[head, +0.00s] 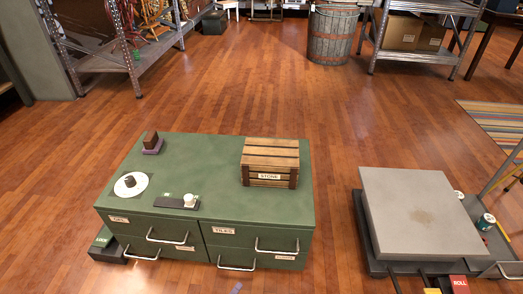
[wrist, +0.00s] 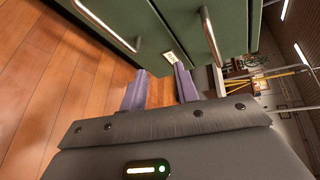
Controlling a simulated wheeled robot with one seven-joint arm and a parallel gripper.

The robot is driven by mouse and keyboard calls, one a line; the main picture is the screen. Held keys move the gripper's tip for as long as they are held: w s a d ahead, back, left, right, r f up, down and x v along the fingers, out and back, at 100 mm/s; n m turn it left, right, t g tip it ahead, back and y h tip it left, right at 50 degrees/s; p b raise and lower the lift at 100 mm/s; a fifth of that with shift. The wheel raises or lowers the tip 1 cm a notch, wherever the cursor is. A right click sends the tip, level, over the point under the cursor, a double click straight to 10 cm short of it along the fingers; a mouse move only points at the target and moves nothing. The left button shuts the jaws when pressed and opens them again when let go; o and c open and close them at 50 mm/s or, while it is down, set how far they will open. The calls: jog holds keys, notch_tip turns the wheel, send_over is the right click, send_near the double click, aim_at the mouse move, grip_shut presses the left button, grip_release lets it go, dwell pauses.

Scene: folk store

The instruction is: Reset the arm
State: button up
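My gripper (wrist: 160,88) shows in the wrist view with its two purple fingers apart and only wooden floor visible between them. It is empty. It is tilted in front of the green cabinet (wrist: 225,25), close to the drawer handles; whether it touches the cabinet I cannot tell. In the head view only a small purple bit shows at the bottom edge, in front of the green cabinet (head: 215,165). The rest of my arm is out of that view.
The cabinet top holds a wooden crate (head: 270,156), a dark block (head: 151,139), a white plate (head: 120,187) with a dark cube, and a dark tray (head: 169,202) with a white cup. A grey slab (head: 420,210) stands right. Floor (head: 250,80) behind is clear.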

jog(key=w+d+r+n+g+y+p, duration=0.1)
jog(key=d+r+n+g+y+p, duration=0.15)
jog(key=d+r+n, duration=0.95)
jog(key=d+r+n+g+y+p, duration=0.2)
jog(key=d+r+n+g+p, duration=0.3)
jog(key=r, duration=1.2)
jog(key=w+d+r+n+g+y+p, duration=0.1)
jog(key=d+r+n+g+y+p, duration=0.15)
jog(key=d+r+n, duration=0.95)
jog(key=a+r+m+p, duration=0.1)
jog(key=a+r+p, duration=0.1)
jog(key=r+p, duration=1.7)
jog(key=a+r+m+p, duration=0.1)
jog(key=a+r+p, duration=0.1)
jog(key=r+p, duration=1.6)
notch_tip(320, 180, up, 3)
jog(key=shift+a+r+p, duration=0.1)
jog(key=shift+a+p, duration=0.15)
jog(key=shift+p, duration=0.15)
